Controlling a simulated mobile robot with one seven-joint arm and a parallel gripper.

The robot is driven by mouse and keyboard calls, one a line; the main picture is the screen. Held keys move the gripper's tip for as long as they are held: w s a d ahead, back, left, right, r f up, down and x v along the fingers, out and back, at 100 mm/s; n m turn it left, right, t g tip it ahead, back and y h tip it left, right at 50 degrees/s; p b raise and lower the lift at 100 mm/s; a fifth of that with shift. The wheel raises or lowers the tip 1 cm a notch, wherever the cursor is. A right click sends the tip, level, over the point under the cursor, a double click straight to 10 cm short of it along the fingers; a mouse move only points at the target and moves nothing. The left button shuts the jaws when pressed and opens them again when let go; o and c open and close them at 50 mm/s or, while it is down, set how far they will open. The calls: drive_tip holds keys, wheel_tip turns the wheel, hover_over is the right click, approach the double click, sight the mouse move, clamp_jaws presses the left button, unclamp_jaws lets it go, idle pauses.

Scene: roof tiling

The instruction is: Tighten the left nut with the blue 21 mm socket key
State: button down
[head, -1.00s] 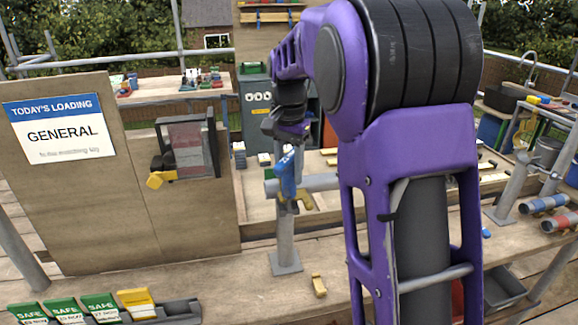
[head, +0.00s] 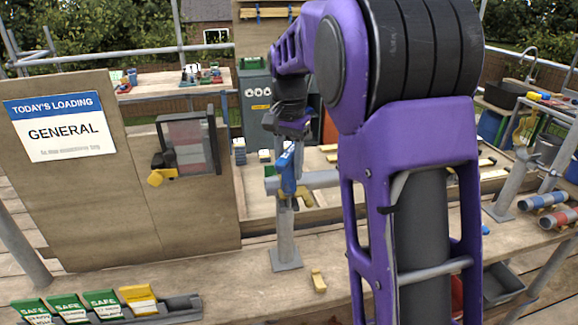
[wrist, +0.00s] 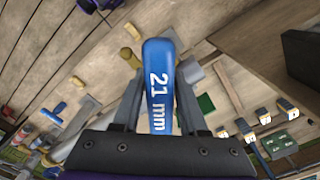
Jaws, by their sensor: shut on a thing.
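The blue 21 mm socket key (head: 288,176) is held in my gripper (head: 292,146). In the wrist view the key's blue handle, lettered "21 mm" (wrist: 158,85), sits between the two fingers of my gripper (wrist: 160,108). In the head view the key hangs down in front of a grey tube joint on an upright post (head: 286,235), with a yellow piece (head: 303,196) beside its lower end. The left nut cannot be made out. Whether the key's lower end touches anything cannot be told.
A wooden board with a "GENERAL" sign (head: 60,128) stands at the left, with a clear-fronted box (head: 188,145) on it. Green and yellow tags (head: 102,304) stand at the front left. A small yellow piece (head: 318,281) lies on the planks near the post foot.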

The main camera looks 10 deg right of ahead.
sight(290, 151)
drive_tip(key=shift+r, duration=2.8)
idle(0.7)
